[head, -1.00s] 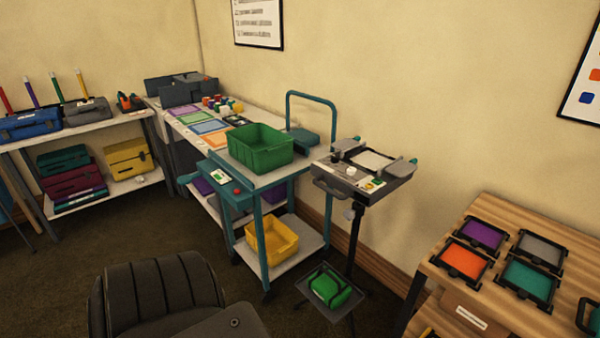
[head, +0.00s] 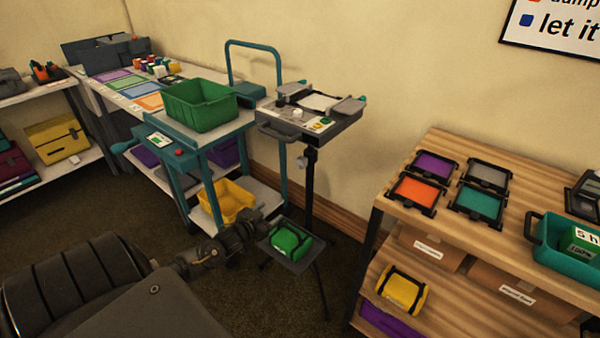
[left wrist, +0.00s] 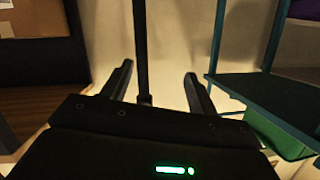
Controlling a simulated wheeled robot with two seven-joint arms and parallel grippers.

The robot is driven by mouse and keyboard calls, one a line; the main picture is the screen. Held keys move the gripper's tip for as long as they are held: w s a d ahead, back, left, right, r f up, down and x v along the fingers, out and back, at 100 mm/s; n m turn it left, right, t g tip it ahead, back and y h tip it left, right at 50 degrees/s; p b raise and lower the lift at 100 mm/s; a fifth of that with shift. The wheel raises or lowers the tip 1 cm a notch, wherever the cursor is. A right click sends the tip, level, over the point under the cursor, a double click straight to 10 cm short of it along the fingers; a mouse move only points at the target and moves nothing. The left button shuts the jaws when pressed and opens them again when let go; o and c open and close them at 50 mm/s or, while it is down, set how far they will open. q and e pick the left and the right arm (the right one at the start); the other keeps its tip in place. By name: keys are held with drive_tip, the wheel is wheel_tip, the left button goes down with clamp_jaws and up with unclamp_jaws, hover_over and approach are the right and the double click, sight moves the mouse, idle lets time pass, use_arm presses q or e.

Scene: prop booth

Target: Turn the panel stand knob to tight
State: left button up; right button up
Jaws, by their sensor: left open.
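The panel stand (head: 310,125) is a grey tray-topped stand on a black post, right of the teal cart in the head view. Its small grey knob (head: 312,154) sits on the upper post below the tray; its turn setting is too small to read. My left gripper (head: 262,226) is low, left of the post and below the knob. In the left wrist view my left gripper (left wrist: 160,72) is open and empty, its fingers spread. The dark stand post (left wrist: 140,45) shows between them; I cannot make out the knob there. My right gripper is not in view.
A green case (head: 290,240) rests on the stand's low shelf. The teal cart (head: 212,160) with a green bin (head: 200,106) stands close on the left. A wooden shelf unit (head: 480,240) with colored panels is on the right. The wall is close behind.

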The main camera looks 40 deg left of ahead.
sight(299, 163)
use_arm(q)
drive_tip(key=w+d+r+m+t+h+b, duration=0.1)
drive_tip(key=w+r+t, duration=0.1)
drive_tip(key=r, duration=0.5)
drive_tip(key=w+d+r+t+h, duration=0.1)
drive_tip(key=w+r, duration=0.1)
drive_tip(key=r, duration=0.5)
drive_tip(key=w, duration=0.9)
drive_tip(key=shift+a+f+b, duration=0.1)
drive_tip(key=shift+b, duration=0.2)
drive_tip(key=shift+w, duration=0.9)
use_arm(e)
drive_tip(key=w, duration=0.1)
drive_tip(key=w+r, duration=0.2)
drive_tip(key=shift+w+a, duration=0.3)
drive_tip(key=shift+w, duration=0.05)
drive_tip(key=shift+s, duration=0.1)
use_arm(q)
drive_tip(key=c, duration=1)
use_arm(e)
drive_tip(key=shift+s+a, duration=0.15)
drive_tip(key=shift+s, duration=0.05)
